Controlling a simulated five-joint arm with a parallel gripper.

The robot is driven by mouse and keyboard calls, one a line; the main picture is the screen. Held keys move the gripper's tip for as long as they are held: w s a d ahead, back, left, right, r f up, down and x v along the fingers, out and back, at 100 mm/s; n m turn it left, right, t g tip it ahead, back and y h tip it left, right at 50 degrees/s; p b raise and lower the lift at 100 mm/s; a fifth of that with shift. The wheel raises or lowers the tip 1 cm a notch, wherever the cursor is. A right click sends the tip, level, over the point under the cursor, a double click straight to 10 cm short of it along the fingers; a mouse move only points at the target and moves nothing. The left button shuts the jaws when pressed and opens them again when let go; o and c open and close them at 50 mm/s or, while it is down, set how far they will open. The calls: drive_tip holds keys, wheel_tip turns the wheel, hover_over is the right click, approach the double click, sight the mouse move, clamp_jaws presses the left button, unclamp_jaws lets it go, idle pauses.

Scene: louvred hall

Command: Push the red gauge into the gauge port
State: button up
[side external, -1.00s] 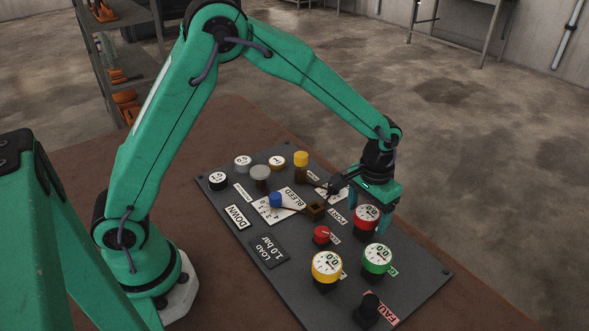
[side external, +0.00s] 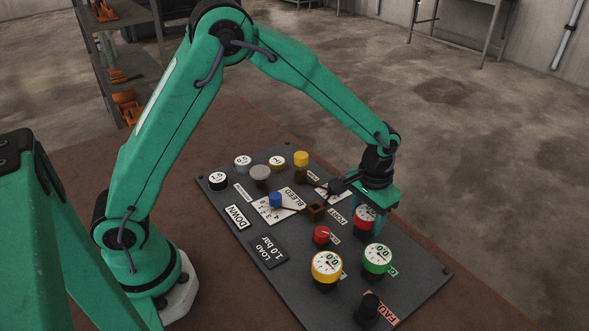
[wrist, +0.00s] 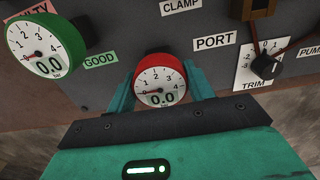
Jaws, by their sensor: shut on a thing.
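The red gauge (side external: 364,217) has a white dial reading 0.0. It stands on the dark panel's right side in the side view, and in the wrist view its red-rimmed face (wrist: 160,82) sits between the two green fingers. My gripper (side external: 372,207) is shut on it, one finger on each side. Whether the gauge's foot touches the panel is hidden. The gauge port appears to be the brown square socket (side external: 316,211), left of the gauge and apart from it. In the wrist view a PORT label (wrist: 214,41) lies beyond the gauge to the right, below a brown block (wrist: 259,8).
A yellow gauge (side external: 326,266) and a green gauge (side external: 378,259) stand nearer the camera. A red knob (side external: 321,235) and a blue knob (side external: 276,200) stand near the socket. A black trim knob (wrist: 268,66) lies right in the wrist view.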

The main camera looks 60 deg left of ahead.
sight(367, 212)
clamp_jaws()
drive_tip(key=shift+r, duration=0.4)
drive_tip(key=shift+r, duration=3.9)
drive_tip(key=s+a+r, duration=0.1)
drive_tip(key=s+a, duration=0.4)
drive_tip(key=a, duration=0.6)
drive_tip(key=shift+s+a+r, duration=0.15)
drive_tip(key=shift+a, duration=0.1)
